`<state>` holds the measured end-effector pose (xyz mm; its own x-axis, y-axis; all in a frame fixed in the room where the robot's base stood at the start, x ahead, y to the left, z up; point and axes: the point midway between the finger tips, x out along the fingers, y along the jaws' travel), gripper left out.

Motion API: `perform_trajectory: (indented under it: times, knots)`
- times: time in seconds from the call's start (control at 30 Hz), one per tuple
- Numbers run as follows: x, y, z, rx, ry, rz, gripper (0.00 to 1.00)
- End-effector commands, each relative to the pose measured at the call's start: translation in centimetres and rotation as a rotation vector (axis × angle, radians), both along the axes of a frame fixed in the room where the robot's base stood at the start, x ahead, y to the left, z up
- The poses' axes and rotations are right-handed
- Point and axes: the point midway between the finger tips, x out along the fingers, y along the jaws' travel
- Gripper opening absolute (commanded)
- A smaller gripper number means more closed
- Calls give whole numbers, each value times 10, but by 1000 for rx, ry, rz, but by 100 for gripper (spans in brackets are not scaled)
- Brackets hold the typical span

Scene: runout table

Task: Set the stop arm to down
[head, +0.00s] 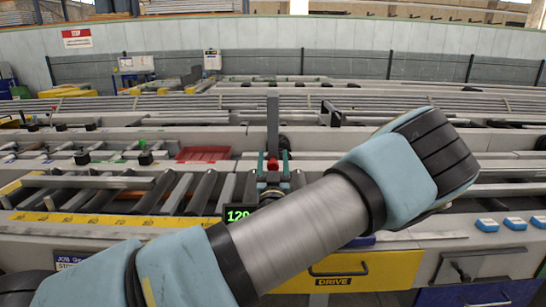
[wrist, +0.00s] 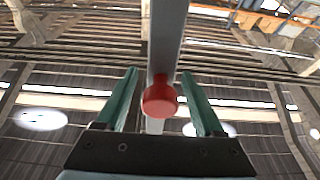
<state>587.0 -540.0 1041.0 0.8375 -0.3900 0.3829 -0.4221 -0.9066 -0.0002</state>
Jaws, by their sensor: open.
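The stop arm (head: 272,122) is a grey bar standing upright above the roller table in the head view. A red knob (head: 272,164) sits low on its face. In the wrist view the bar (wrist: 165,40) runs up the middle, with the round red knob (wrist: 159,99) in front of it. My gripper (wrist: 159,74) is open, with one green finger on each side of the knob and visible gaps to both. In the head view the green fingers of my gripper (head: 274,158) flank the knob. My arm hides the foot of the stop arm.
A measuring scale (head: 110,219) runs along the table's front edge. A red tray (head: 203,154) lies left of the stop arm. A yellow DRIVE panel (head: 365,270) and blue buttons (head: 515,223) are at the front right.

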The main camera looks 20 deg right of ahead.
Motion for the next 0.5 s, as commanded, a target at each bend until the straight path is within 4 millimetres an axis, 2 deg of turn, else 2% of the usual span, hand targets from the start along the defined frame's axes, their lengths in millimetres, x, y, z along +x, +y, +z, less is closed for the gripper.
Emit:
perform_trajectory:
  times: [0.17, 0.5]
  knots:
    - [0, 0, 0, 0, 0, 0, 70]
    - [0, 0, 0, 0, 0, 0, 31]
